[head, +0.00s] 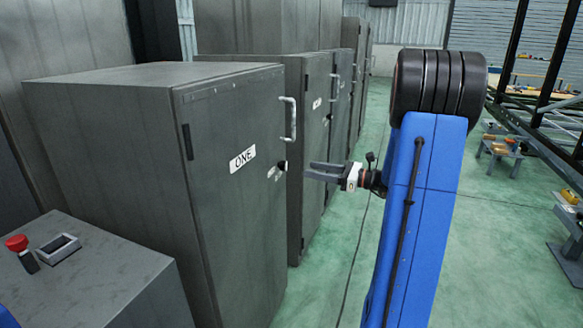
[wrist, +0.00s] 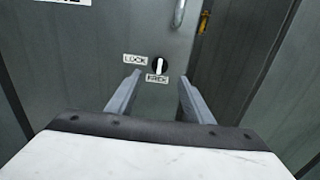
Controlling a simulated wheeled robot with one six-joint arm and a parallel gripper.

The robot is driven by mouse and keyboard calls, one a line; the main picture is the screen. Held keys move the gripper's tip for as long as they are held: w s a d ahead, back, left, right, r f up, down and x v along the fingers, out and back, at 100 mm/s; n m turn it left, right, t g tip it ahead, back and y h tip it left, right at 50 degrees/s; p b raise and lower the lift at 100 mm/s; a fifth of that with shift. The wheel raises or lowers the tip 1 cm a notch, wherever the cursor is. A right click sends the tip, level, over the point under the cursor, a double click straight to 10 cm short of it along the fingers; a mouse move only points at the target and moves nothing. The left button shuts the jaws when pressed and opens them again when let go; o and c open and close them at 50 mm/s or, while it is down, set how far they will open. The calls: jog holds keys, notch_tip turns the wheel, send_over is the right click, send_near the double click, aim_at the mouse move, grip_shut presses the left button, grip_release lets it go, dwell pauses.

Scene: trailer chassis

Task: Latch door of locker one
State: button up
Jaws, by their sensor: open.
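Locker one's grey door (head: 237,205) bears a "ONE" label (head: 243,158) and looks closed, flush with its cabinet. A small black latch knob (head: 282,166) sits at its right edge, below the handle (head: 289,118). In the wrist view the knob (wrist: 159,66) shows a white bar standing roughly upright. A "LOCK" label (wrist: 135,60) is to its left and a "FREE" label (wrist: 157,78) is below it. My gripper (head: 312,172) is open and empty, a little out from the door. In the wrist view its fingertips (wrist: 160,77) straddle the knob's line, apart from it.
More grey lockers (head: 308,140) stand in a row behind locker one. A grey box with a red button (head: 17,243) is at the front left. Green floor (head: 345,240) lies open to the right of the lockers. A dark chassis frame (head: 545,130) is at far right.

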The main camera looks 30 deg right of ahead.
aim_at(286, 165)
jog(key=x, duration=0.9)
jog(key=c, duration=1)
